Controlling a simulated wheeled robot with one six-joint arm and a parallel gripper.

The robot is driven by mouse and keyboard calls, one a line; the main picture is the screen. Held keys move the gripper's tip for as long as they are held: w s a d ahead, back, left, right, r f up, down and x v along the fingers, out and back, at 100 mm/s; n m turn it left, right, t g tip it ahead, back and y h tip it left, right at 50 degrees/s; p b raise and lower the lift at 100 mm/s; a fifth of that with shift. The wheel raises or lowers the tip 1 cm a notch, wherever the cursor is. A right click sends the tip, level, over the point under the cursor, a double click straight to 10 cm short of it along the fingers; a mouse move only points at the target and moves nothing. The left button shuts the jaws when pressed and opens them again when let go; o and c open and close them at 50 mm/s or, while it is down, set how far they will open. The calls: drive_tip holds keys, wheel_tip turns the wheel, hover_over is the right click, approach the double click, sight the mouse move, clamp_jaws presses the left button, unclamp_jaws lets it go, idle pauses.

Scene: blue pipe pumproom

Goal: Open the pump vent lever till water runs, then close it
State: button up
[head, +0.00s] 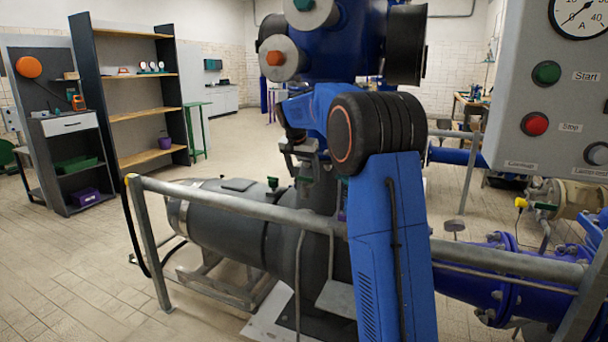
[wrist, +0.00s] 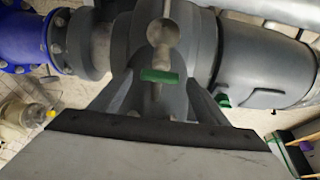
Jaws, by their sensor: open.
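A green lever bar (wrist: 160,76) lies across the middle of the wrist view, over the grey pump casing (wrist: 205,45). My gripper (wrist: 161,84) is open, with one grey finger on each side of the lever. I cannot tell whether either finger touches it. In the head view my gripper (head: 303,165) points down above the pump, and a bit of green lever (head: 305,180) shows just below it. No running water shows. A second green fitting (wrist: 222,100) sits toward the motor; it also shows in the head view (head: 273,183).
A grey pipe railing (head: 235,207) crosses in front of the pump. The grey motor (head: 215,222) lies to the left, blue flanged piping (head: 490,270) to the right. A control box (head: 555,95) with gauge hangs at upper right. Shelves (head: 135,120) stand back left; the left floor is clear.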

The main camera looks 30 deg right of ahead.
drive_tip(key=shift+f, duration=0.15)
drive_tip(key=shift+c, duration=0.4)
drive_tip(key=c, duration=1)
drive_tip(key=shift+o, duration=0.2)
drive_tip(key=shift+n, duration=0.4)
drive_tip(key=n, duration=0.1)
drive_tip(key=n+t+y, duration=0.1)
drive_tip(key=n, duration=0.1)
drive_tip(key=shift+s+d+n, duration=0.1)
drive_tip(key=shift+d+n, duration=0.1)
drive_tip(key=shift+n, duration=0.1)
drive_tip(key=shift+n+y, duration=0.8)
drive_tip(key=shift+n, duration=0.9)
drive_tip(key=shift+t, duration=0.3)
